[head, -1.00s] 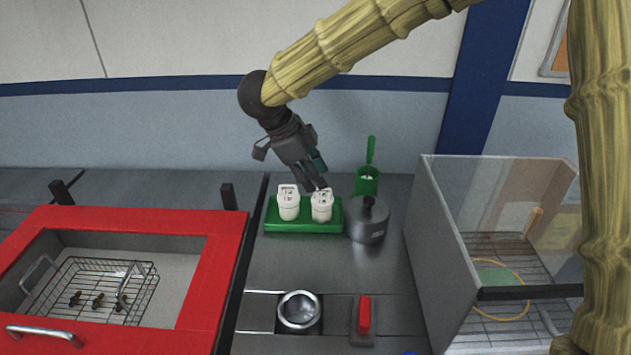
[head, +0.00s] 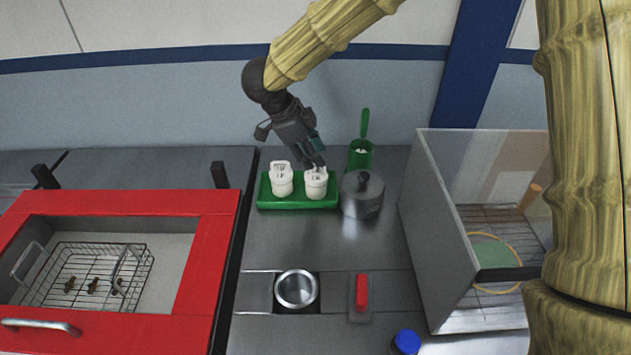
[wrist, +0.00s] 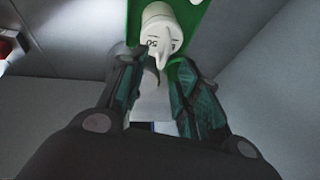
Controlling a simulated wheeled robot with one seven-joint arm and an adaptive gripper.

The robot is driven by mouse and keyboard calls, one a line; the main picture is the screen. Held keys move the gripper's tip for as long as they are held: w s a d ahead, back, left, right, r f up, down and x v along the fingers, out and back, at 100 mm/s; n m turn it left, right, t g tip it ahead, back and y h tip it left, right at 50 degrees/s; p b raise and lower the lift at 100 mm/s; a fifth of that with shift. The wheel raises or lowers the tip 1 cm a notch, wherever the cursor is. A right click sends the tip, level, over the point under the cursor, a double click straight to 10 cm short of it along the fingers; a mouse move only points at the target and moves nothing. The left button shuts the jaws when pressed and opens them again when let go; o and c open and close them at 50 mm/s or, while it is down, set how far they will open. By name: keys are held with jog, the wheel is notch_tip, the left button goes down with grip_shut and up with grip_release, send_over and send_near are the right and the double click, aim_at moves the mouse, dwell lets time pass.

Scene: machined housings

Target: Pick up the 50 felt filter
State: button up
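Two white filters stand upright side by side on a green tray (head: 297,202): a left one (head: 281,180) and a right one (head: 316,186). Their labels are too small to read in the head view. My gripper (head: 317,164) points down at the top of the right filter. In the wrist view a white filter top marked "50" (wrist: 153,29) shows just beyond the fingertips, over the green tray. A pale white part lies between my two fingers (wrist: 158,75). I cannot tell whether the fingers press on it.
A grey lidded pot (head: 361,196) stands close to the right of the tray, with a green scoop (head: 361,155) behind it. A metal cup (head: 296,289), a red switch (head: 362,291) and a clear-fronted box (head: 440,230) are nearby. A red-framed basin (head: 215,240) is at left.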

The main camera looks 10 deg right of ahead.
aim_at(316, 179)
jog(key=x, duration=0.4)
jog(key=shift+w+a+p, duration=0.1)
jog(key=shift+w+p, duration=0.15)
jog(key=shift+p, duration=0.15)
jog(key=shift+s, duration=0.15)
jog(key=c, duration=0.7)
grip_shut()
